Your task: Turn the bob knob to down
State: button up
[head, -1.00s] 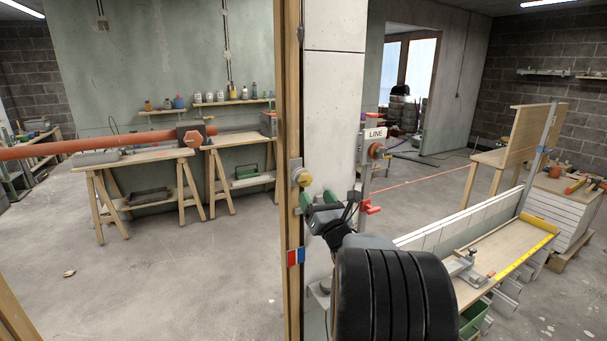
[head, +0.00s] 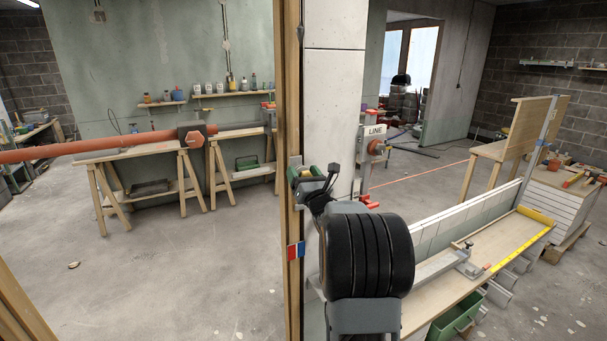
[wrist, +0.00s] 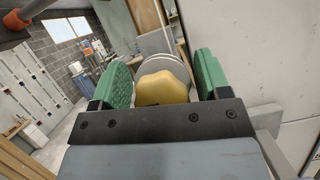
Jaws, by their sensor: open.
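The yellow lobed knob (wrist: 161,89) sits on a round pale disc (wrist: 166,66) in the wrist view, between my two green finger pads. No label for it is readable, but it is the only knob at my gripper. My gripper (head: 304,180) is open, with one pad on each side of the knob; I cannot tell whether either pad touches it. In the head view my gripper is at the wooden post (head: 287,110) and hides the knob.
A second knob, orange-red (head: 376,147), sits under a LINE sign (head: 375,130) to the right. A red, white and blue marker (head: 296,251) is lower on the post. A bench with a yellow level (head: 520,245) stands at right.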

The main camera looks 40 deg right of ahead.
jog(key=c, duration=0.9)
jog(key=shift+f, duration=0.1)
jog(key=shift+f+b, duration=0.1)
jog(key=shift+b, duration=0.5)
